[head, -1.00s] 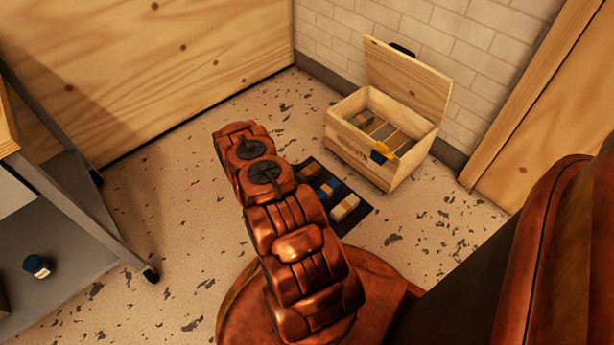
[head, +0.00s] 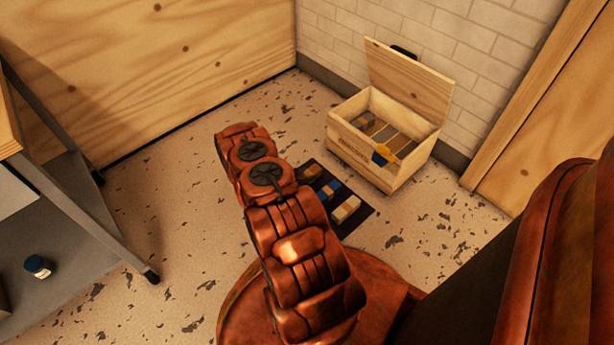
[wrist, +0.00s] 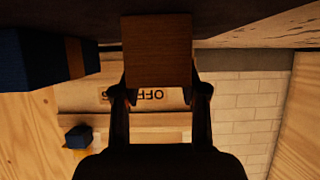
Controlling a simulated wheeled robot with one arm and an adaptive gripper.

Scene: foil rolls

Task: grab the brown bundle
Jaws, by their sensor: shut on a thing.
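The brown bundle (wrist: 157,50) is a wood-brown block in the upper middle of the wrist view. My gripper (wrist: 158,92) is shut on it, with one finger at each side. In the head view a brown bundle (head: 312,172) shows at the far end of the dark mat (head: 363,212), beside my arm. My arm hides the gripper in that view. I cannot tell whether the bundle touches the mat.
A blue bundle (wrist: 38,58) with a brown band is close on the left in the wrist view. The mat also holds a cream bundle (head: 346,209). An open wooden crate (head: 360,156) stands behind, near the brick wall.

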